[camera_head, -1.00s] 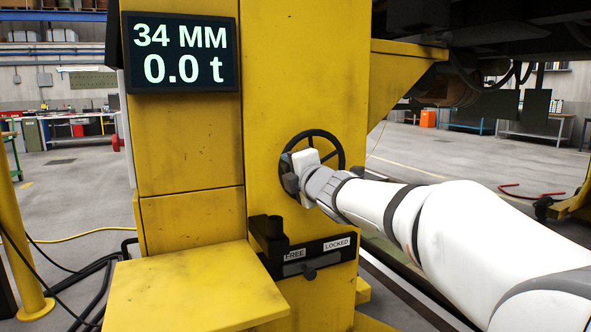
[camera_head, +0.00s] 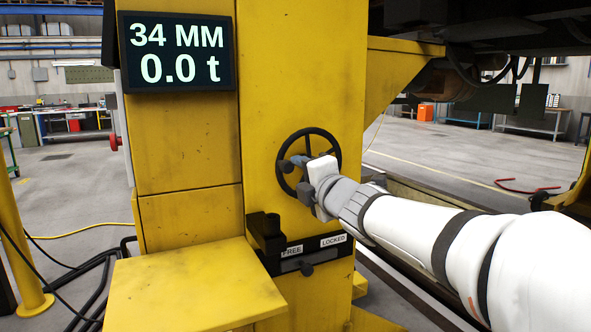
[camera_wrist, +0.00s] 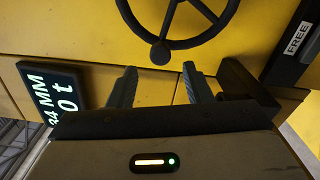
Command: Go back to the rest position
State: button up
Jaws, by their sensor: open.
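My gripper (camera_head: 298,176) is in front of the black handwheel (camera_head: 291,137) on the yellow lifting jack column (camera_head: 190,150). In the wrist view, my gripper (camera_wrist: 158,85) has its two dark fingers spread apart with nothing between them. The handwheel (camera_wrist: 197,39) and its knob (camera_wrist: 160,53) lie beyond the fingertips, apart from them. In the head view the arm hides the lower right part of the wheel.
A display (camera_head: 180,51) reads 34 MM and 0.0 t. Below the wheel is a black slide bar (camera_head: 308,253) marked FREE and LOCKED. A yellow ledge (camera_head: 196,283) juts out in front. The railcar underside (camera_head: 480,30) hangs at upper right.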

jog(key=shift+s+d, duration=0.1)
jog(key=s+d+m+g+h+p, duration=0.5)
jog(key=s+d+m+h+p, duration=0.25)
jog(key=d+m+p, duration=0.6)
jog(key=s+f+m+g+p, duration=0.1)
jog(key=s+m+g+p, duration=0.7)
jog(key=s, duration=1.1)
jog(key=m+p, duration=0.4)
jog(key=p, duration=0.2)
jog(key=shift+a+g+p, duration=0.25)
jog(key=shift+g+p, duration=0.1)
jog(key=shift+g, duration=0.05)
jog(key=shift+s, duration=0.1)
